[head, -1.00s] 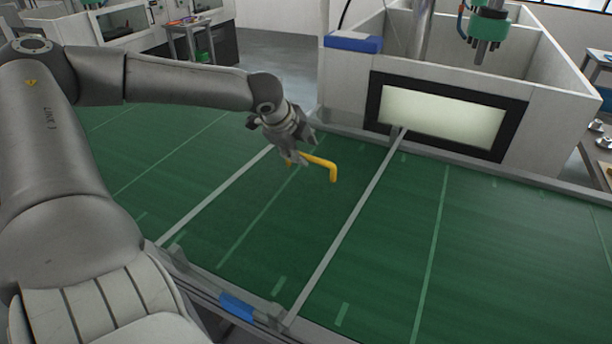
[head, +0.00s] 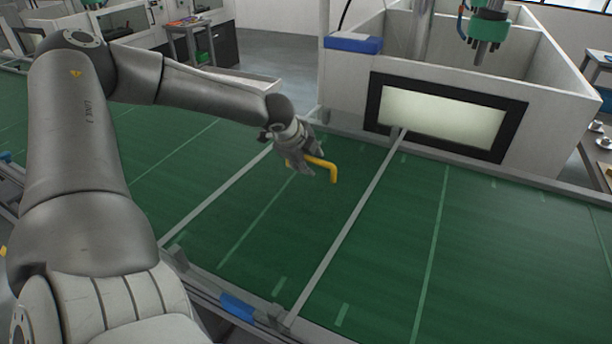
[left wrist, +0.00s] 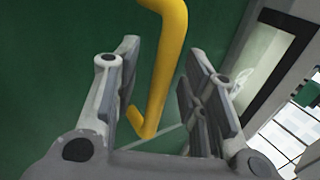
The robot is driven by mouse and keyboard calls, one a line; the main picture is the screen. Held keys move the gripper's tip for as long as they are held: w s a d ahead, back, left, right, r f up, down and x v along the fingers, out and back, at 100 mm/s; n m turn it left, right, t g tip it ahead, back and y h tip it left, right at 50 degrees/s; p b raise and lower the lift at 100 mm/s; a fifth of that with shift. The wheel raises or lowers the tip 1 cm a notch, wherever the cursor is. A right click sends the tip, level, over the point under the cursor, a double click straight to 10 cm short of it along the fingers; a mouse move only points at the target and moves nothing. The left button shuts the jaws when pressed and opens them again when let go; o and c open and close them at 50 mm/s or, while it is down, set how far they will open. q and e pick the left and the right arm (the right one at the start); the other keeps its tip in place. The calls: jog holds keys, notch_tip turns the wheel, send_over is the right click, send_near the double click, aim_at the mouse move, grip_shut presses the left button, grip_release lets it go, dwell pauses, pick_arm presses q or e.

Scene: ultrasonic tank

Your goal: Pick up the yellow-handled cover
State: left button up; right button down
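The yellow handle (head: 333,172) stands up from a green panel (head: 300,215) between two grey rails in the head view. My left gripper (head: 305,168) is at the handle, over its left part. In the left wrist view the handle (left wrist: 166,70) runs between the two fingers of my left gripper (left wrist: 160,90). The fingers are open, with a gap to the handle on both sides. The handle's left end is partly hidden by the gripper in the head view. My right gripper is not in view.
A white open-topped enclosure with a black-framed window (head: 440,115) stands behind the panels. A blue box (head: 353,43) sits on its left corner. Grey rails (head: 345,230) divide the green surface, which is otherwise clear around the handle.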

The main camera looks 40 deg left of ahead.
pick_arm(q)
grip_shut()
jog(key=shift+w+r, duration=0.15)
jog(key=shift+r, duration=0.15)
